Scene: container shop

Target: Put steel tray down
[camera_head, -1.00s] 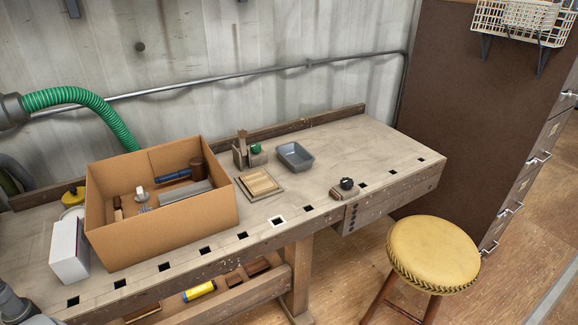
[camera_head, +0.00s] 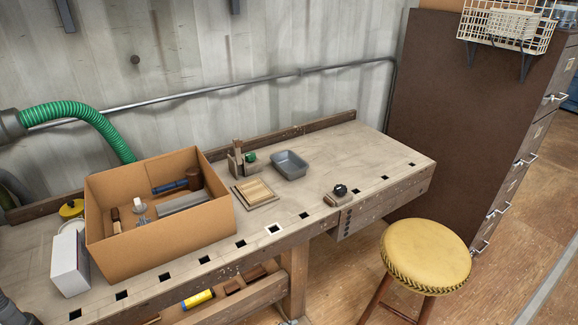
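A grey steel tray (camera_head: 290,165) sits on the workbench (camera_head: 330,155) toward the back, right of a small wooden holder. It looks empty and upright, and nothing touches it from above. Neither of my grippers can be made out in the head view. A dark grey rounded part shows at the lower left edge, but no fingers are visible there.
A cardboard box (camera_head: 160,238) with tools stands on the bench's left, beside a white box (camera_head: 70,262). A wooden holder (camera_head: 237,163), a wooden board (camera_head: 254,193) and a black-knobbed block (camera_head: 338,194) are near the tray. A yellow stool (camera_head: 425,252) stands in front.

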